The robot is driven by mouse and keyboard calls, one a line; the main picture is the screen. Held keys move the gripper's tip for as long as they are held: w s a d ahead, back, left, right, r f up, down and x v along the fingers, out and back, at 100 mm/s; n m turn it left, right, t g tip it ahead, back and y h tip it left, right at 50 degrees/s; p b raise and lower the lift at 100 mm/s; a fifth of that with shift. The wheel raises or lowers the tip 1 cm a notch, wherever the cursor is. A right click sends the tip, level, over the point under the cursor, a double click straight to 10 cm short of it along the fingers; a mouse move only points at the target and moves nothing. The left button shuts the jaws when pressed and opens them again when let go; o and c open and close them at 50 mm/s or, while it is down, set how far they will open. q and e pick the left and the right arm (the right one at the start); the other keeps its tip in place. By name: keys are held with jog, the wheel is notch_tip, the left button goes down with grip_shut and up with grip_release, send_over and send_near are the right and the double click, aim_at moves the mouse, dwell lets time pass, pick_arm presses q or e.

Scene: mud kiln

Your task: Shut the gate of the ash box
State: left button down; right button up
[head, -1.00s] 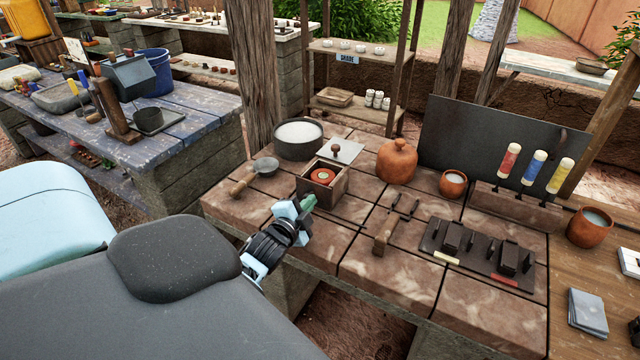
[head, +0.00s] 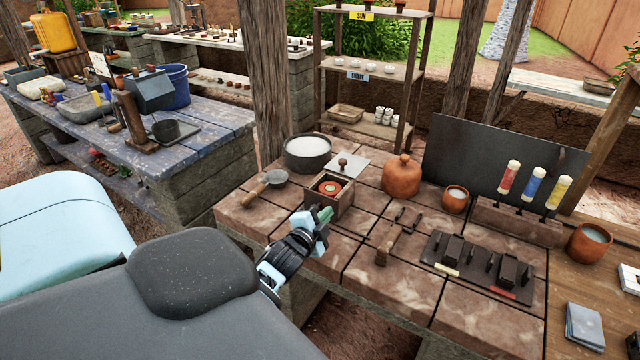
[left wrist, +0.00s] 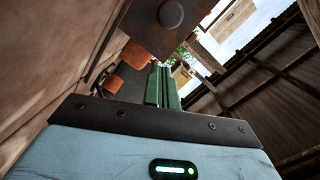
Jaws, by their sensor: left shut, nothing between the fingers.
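The ash box seems to be the small square wooden box (head: 341,206) on the stone-topped bench in the head view. Its top is open and shows a red disc (head: 329,187) with a pale centre. A grey plate (head: 355,164) with a dark round knob, perhaps its gate, shows at the far side of the box. I cannot tell how the plate joins it. My left gripper (head: 323,215) is shut and empty at the near side of the box; contact is unclear. Its green fingers (left wrist: 163,86) point at a brown panel with a dark knob (left wrist: 171,13) in the left wrist view.
A lidded clay jar (head: 401,177) stands right. A forked tool (head: 391,240) and a black mould tray (head: 477,266) lie nearer. The stone between box and jar is mostly clear.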

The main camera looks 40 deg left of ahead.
pick_arm(q)
jog(key=v, duration=1)
jog(key=shift+b, duration=0.3)
pick_arm(e)
jog(key=shift+s+a+f, duration=0.15)
jog(key=shift+s+f, duration=0.1)
jog(key=shift+f, duration=0.05)
pick_arm(q)
jog(key=shift+d, duration=0.15)
pick_arm(e)
jog(key=shift+w, duration=0.1)
pick_arm(q)
jog(key=s+d+f+n+g+h+p, duration=0.1)
jog(key=s+d+f+n+g+h, duration=0.2)
jog(key=s+d+f, duration=0.6)
jog(key=s+d+f+n+g+h+p, duration=0.1)
jog(key=s+d+f+n+g+h, duration=0.2)
jog(key=s+d+f, duration=0.7)
jog(key=s+d+n+g, duration=0.1)
jog(key=s+d, duration=0.3)
jog(key=s, duration=0.1)
jog(key=shift+s+n+h, duration=0.3)
jog(key=shift+s, duration=0.1)
pick_arm(e)
jog(key=shift+w+d+r+t, duration=0.15)
jog(key=shift+w+r, duration=0.3)
jog(key=shift+r, duration=0.2)
jog(key=shift+w+d+r+t, duration=0.15)
jog(key=shift+w+r, duration=0.3)
jog(key=shift+r, duration=0.15)
